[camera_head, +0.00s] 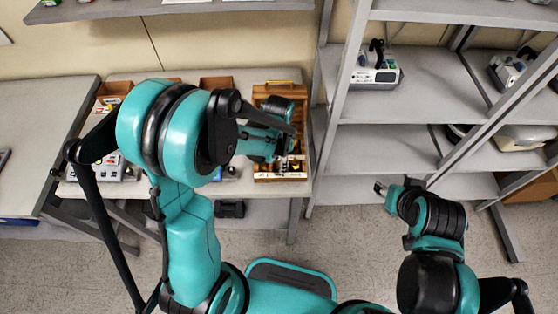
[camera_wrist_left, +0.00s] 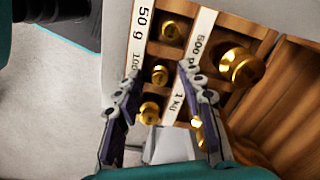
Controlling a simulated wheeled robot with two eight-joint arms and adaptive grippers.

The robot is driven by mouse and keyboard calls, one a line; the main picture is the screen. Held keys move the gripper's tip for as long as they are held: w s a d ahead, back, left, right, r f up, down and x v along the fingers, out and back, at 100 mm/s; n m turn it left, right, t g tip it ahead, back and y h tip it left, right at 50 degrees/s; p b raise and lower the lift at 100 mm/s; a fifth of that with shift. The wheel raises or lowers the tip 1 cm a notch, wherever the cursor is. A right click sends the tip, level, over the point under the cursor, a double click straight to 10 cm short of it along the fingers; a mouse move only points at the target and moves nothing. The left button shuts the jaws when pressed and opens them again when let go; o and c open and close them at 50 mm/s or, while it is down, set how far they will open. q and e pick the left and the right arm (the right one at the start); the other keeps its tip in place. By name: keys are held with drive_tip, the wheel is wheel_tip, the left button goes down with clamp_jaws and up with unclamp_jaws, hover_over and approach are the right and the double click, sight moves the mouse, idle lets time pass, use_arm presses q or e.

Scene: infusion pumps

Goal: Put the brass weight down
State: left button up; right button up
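Several brass weights stand in the compartments of a wooden box (camera_head: 280,91) on the table; its wooden edge also shows in the left wrist view (camera_wrist_left: 295,100). The largest visible weight (camera_wrist_left: 240,66) is right of the label strip reading 500 g and 1 kg. Smaller weights (camera_wrist_left: 158,75) stand between the two label strips. My left gripper (camera_head: 286,150) is over the box. In the wrist view its fingers (camera_wrist_left: 163,112) are spread apart, with a small brass weight (camera_wrist_left: 149,113) showing between them in its compartment. My right gripper (camera_head: 381,188) is far from the box, its finger gap too small to judge.
A grey shelf rack (camera_head: 385,138) stands right of the table, with a white pump device (camera_head: 376,77) on it. Other devices sit on the table left of the box, partly behind my left arm. A shelf (camera_head: 170,9) hangs above the table.

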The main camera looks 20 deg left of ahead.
use_arm(q)
wheel_tip(320, 180, up, 11)
drive_tip(key=p, duration=0.3)
drive_tip(key=s+a+r+n+t, duration=0.4)
drive_tip(key=s+r+n+t, duration=0.3)
drive_tip(key=s+r+n, duration=0.2)
drive_tip(key=shift+s+a+n, duration=0.3)
drive_tip(key=shift+s+a, duration=0.05)
drive_tip(key=shift+s, duration=0.3)
wheel_tip(320, 180, down, 8)
drive_tip(key=b, duration=0.7)
drive_tip(key=shift+b, duration=0.35)
drive_tip(key=shift+c, duration=0.3)
